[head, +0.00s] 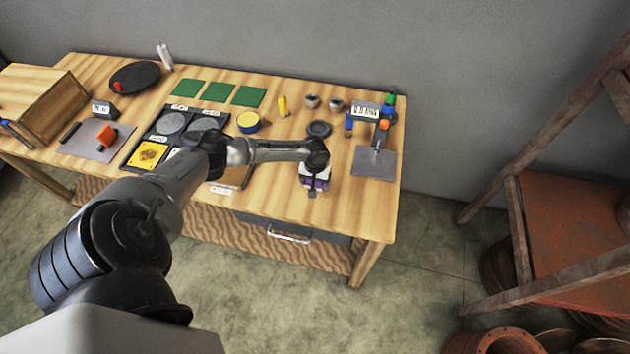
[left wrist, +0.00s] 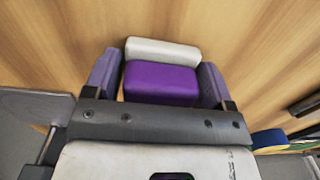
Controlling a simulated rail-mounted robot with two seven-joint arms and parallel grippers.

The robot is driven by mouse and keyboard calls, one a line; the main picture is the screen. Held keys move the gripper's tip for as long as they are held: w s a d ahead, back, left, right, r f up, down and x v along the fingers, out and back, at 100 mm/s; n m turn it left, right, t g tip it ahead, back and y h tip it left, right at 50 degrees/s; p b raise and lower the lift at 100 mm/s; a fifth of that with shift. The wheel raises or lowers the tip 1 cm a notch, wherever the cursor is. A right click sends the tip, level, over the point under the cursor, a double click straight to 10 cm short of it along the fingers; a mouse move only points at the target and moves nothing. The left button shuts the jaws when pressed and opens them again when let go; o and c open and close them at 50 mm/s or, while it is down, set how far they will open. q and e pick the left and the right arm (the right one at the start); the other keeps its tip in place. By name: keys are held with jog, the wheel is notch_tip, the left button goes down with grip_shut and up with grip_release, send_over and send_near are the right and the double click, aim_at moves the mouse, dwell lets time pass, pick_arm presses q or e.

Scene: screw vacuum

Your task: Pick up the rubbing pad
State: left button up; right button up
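The rubbing pad (left wrist: 162,82) is a small block, purple with a white part, lying at the front right of the wooden table. In the head view only a small part of white and purple shows under my left gripper (head: 315,182). In the left wrist view my left gripper's fingers (left wrist: 158,84) stand on either side of the pad. The right finger looks very near or against it, and a thin gap seems to show at the left finger. I cannot tell whether they press on it. My right gripper is not in view.
A dark round dish (head: 319,128) lies just behind my left gripper. A stand with a grey base plate (head: 375,163) is to its right. A yellow-topped round tin (head: 249,121) and a black tray (head: 133,154) are to its left. Green squares (head: 218,92) lie farther back.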

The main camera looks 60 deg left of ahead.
pick_arm(q)
jog(key=c, duration=0.6)
jog(key=shift+r, duration=0.6)
notch_tip(320, 180, up, 2)
jog(key=shift+r+p, duration=0.25)
jog(key=shift+p, duration=0.2)
jog(key=w+d+r, duration=0.2)
jog(key=w, duration=0.1)
jog(key=w+d+r, duration=0.5)
jog(key=w, duration=0.1)
jog(key=shift+d+r, duration=0.15)
jog(key=shift+d, duration=0.15)
